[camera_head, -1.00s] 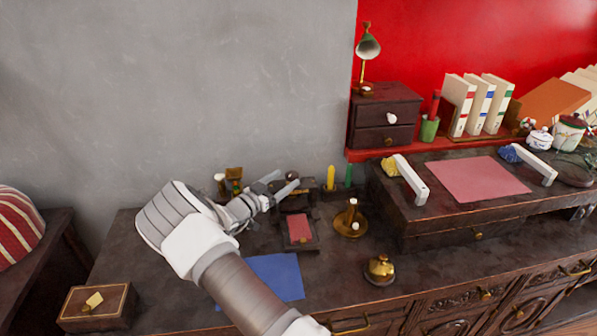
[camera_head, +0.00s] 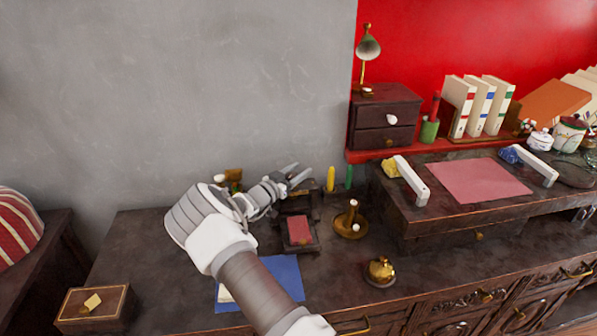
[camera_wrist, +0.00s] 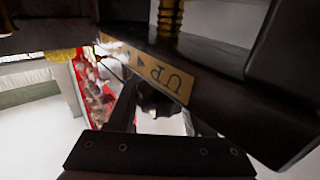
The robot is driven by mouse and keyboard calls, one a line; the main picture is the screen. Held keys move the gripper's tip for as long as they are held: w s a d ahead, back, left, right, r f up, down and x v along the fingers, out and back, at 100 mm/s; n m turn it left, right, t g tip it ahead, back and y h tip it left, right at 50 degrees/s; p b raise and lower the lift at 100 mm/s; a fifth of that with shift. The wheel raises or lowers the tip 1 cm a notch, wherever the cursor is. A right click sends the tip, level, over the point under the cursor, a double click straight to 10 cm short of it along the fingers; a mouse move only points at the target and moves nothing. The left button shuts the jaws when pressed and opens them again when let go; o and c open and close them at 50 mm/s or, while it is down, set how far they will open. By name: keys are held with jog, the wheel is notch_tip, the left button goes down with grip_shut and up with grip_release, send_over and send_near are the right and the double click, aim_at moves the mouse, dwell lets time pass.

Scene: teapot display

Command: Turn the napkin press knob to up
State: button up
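The napkin press (camera_head: 313,246) is a dark stand on the desk with a red napkin (camera_head: 299,230) in it. My gripper (camera_head: 297,173) is over the back of the press, its two fingers visibly apart. In the wrist view, a brass label (camera_wrist: 150,68) reads "UP" upside down, with small arrows beside it. A dark rounded piece, which looks like the knob (camera_wrist: 155,100), shows just below the label, between my fingers. I cannot tell whether the fingers touch it.
A brass candle holder (camera_head: 350,222) stands right of the press, and a brass bell (camera_head: 380,270) is at front right. Yellow (camera_head: 331,179) and green (camera_head: 348,177) sticks stand behind. A blue cloth (camera_head: 285,275) lies in front. A raised shelf (camera_head: 440,225) borders the right.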

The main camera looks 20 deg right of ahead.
grip_shut()
jog(key=shift+n+t+y, duration=0.3)
jog(key=shift+t, duration=0.1)
jog(key=shift+w+a+f+n+t+y+b, duration=0.15)
jog(key=shift+n+t+y+b, duration=0.2)
jog(key=shift+n+t+y, duration=0.35)
jog(key=shift+w+a+r+n+t+y+b, duration=0.15)
jog(key=shift+n+t+y+b, duration=0.2)
jog(key=shift+n+t+y, duration=0.45)
jog(key=shift+w+f+n+t+y+b, duration=0.15)
jog(key=shift+n+t+y+b, duration=0.2)
jog(key=shift+n+t+y, duration=0.35)
jog(key=shift+w+a+n+t+y+b, duration=0.1)
jog(key=shift+a+n+t+y+b, duration=0.15)
jog(key=shift+n+t+y, duration=0.5)
jog(key=shift+w+a+n+t+y+b, duration=0.15)
jog(key=shift+n+t+y+b, duration=0.25)
jog(key=shift+y, duration=0.55)
jog(key=shift+a+n+y, duration=0.1)
jog(key=shift+n+y, duration=0.15)
jog(key=shift+y, duration=0.05)
jog(key=o, duration=0.6)
grip_release()
